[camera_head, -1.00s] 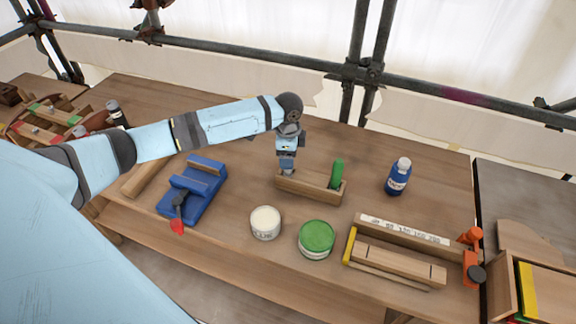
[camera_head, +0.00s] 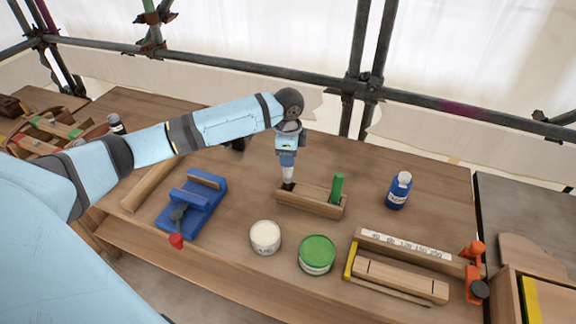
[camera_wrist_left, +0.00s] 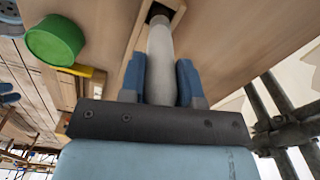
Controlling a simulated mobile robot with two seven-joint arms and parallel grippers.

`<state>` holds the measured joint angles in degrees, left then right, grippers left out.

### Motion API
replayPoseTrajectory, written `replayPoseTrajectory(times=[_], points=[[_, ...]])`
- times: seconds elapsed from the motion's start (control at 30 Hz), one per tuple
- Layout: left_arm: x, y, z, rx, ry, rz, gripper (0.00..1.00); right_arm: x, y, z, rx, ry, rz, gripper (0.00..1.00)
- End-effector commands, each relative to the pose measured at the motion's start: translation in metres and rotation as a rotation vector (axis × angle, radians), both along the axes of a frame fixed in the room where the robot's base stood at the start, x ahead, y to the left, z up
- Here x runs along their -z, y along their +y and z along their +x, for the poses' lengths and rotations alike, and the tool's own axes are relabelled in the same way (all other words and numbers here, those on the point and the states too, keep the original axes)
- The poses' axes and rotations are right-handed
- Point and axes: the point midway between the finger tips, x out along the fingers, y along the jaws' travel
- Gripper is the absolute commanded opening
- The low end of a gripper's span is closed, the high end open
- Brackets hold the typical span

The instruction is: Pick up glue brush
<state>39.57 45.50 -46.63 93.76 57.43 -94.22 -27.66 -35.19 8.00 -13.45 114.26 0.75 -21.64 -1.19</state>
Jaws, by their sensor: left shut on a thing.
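My left gripper (camera_head: 287,167) is shut on the glue brush (camera_head: 288,175), just over the left end of a wooden holder (camera_head: 318,208). The brush has a pale handle and a dark lower end, and it is roughly upright. In the left wrist view the pale brush handle (camera_wrist_left: 160,62) sits between the two blue fingers. Its dark end points toward the holder slot; I cannot tell whether the tip is fully clear of it. My right gripper is in neither view.
A green-handled item (camera_head: 337,186) stands in the holder's right end. A white-topped tin (camera_head: 265,237) and a green-lidded tin (camera_head: 317,252) stand in front. A blue bottle (camera_head: 399,190) is right, a blue clamp-like tool (camera_head: 192,205) left. Scaffold bars (camera_head: 362,70) run behind the bench.

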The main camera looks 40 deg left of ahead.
Motion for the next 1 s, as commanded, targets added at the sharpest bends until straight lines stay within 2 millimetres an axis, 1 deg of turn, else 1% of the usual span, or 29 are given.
replayPoseTrajectory(times=[0.03, 0.17, 0.3, 0.4, 0.5, 0.6, 0.7, 1.0], points=[[-0.013, 0.0, 0.001, 0.001, -0.005, 0.001, 0.07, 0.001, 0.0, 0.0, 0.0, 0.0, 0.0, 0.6], [-0.046, 0.0, 0.001, 0.0, -0.007, -0.001, 0.07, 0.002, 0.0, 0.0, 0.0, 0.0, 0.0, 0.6], [-0.083, 0.0, 0.001, 0.001, -0.006, 0.0, 0.07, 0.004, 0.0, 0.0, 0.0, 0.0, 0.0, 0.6], [-0.107, 0.0, 0.001, 0.0, -0.004, 0.0, 0.07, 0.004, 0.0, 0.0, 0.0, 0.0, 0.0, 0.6], [-0.126, 0.0, 0.001, 0.0, -0.004, -0.001, 0.07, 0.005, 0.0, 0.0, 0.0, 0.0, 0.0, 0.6], [-0.138, 0.0, 0.001, 0.0, -0.003, -0.001, 0.07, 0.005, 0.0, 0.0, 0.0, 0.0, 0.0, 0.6], [-0.146, 0.0, 0.0, 0.001, -0.001, 0.0, 0.07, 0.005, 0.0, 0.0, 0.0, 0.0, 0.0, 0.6], [-0.149, 0.0, 0.0, 0.0, 0.0, 0.0, 0.07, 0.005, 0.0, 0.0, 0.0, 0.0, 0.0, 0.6]])
